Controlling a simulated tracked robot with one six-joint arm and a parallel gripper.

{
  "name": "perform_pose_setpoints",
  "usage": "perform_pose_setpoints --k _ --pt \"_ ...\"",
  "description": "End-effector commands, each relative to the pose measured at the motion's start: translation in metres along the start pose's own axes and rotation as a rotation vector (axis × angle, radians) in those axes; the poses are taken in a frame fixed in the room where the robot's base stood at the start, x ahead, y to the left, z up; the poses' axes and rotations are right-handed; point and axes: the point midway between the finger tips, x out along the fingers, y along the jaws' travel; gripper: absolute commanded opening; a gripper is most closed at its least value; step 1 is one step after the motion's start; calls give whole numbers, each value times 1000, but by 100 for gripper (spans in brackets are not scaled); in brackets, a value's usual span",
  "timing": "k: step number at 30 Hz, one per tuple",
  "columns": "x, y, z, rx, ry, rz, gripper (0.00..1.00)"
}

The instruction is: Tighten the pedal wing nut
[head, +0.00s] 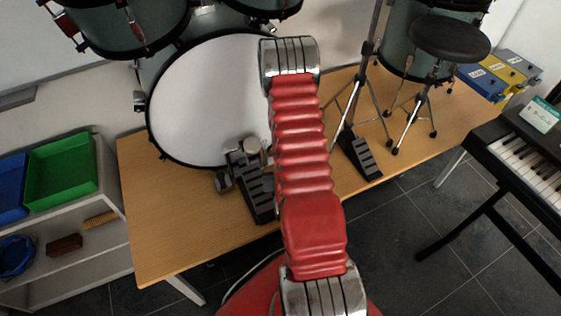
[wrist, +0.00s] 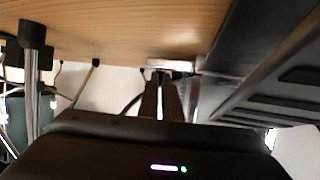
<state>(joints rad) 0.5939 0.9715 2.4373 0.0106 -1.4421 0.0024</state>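The bass drum pedal (head: 258,192) stands on the wooden table in front of the white bass drum (head: 205,105); its dark ribbed footboard (wrist: 275,75) fills the right of the wrist view. In the wrist view, the two narrow dark fingers of my gripper (wrist: 164,80) reach up to a small silvery metal part (wrist: 172,64) beside the footboard. The fingers are close together with a thin gap. I cannot make out the wing nut, or whether the fingers hold anything. In the head view, my red arm hides the gripper.
The wooden table (head: 155,220) bears the drum kit, with the hi-hat stand's pedal (head: 358,155) and a black stool (head: 448,40) to the right. A keyboard (head: 530,160) stands at far right. A shelf with a green bin (head: 62,165) is at left.

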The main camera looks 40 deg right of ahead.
Motion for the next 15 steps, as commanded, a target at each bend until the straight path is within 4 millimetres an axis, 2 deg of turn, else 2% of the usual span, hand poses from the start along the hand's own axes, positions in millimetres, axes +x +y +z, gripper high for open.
perform_pose_setpoints --k 1,15 --pt "4 -5 -4 5 12 10 0" --pt "5 -6 -5 56 12 127 0"
